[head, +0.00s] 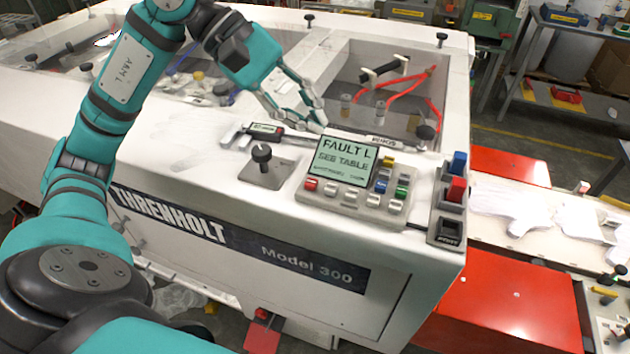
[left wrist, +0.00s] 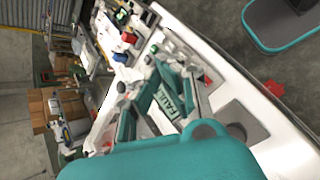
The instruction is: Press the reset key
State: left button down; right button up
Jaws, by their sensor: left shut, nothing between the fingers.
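The control panel (head: 300,198) sits on the white machine's top edge. Its screen (head: 345,158) reads "FAULT L SEE TABLE". Below the screen is a row of small keys, a red key (head: 310,184) at the left end and pale ones beside it. Yellow, blue and green keys are to the right. The key labels are too small to read, so I cannot tell which is reset. My left gripper (head: 320,118) is shut and empty just behind the screen's top edge, apparently above the panel. The screen also shows in the left wrist view (left wrist: 171,101), partly hidden by the fingers. My right gripper is out of view.
A black knob (head: 262,154) on a grey plate stands left of the panel. A digital caliper (head: 266,131) lies behind it. A switch box (head: 453,188) with blue and red buttons is at the right.

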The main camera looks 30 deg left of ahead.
pick_arm(q)
jog(key=b, duration=0.7)
send_over(309, 185)
notch_tip(309, 185, down, 8)
jog(key=shift+f, duration=0.4)
jog(key=shift+w, duration=0.1)
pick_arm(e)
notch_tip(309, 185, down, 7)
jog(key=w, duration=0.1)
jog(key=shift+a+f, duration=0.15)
pick_arm(q)
jog(key=shift+f+b, duration=0.4)
jog(key=shift+b, duration=0.35)
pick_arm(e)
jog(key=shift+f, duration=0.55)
